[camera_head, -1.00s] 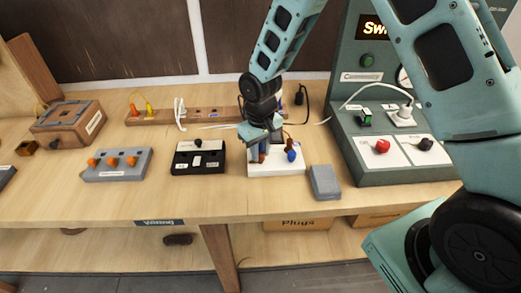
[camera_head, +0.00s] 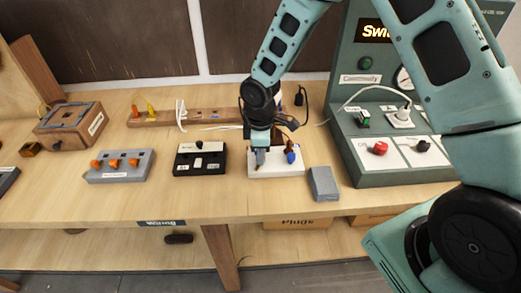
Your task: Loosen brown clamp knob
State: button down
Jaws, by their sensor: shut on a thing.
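A white clamp block (camera_head: 275,170) sits on the bench right of the black box. A blue knob (camera_head: 291,156) stands on its right part, with a brown piece just behind it. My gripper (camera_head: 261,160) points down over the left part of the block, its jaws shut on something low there. The gripper hides what it holds; a brown knob showed at this spot a second ago, so I take it as the brown clamp knob.
A grey block (camera_head: 323,184) lies right of the white block. A black box (camera_head: 200,158) and a grey box with orange knobs (camera_head: 120,165) stand to the left. A green switch panel (camera_head: 385,150) rises at right. A wooden strip (camera_head: 190,115) lies behind.

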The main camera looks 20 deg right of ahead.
jog(key=n+p, duration=0.1)
jog(key=n, duration=0.4)
jog(key=shift+n+p, duration=0.4)
dwell(0.4)
jog(key=c, duration=1.2)
grip_release()
jog(key=shift+r, duration=0.1)
notch_tip(320, 180, up, 17)
jog(key=b, duration=0.1)
jog(key=shift+r+b, duration=0.15)
jog(key=shift+b, duration=0.25)
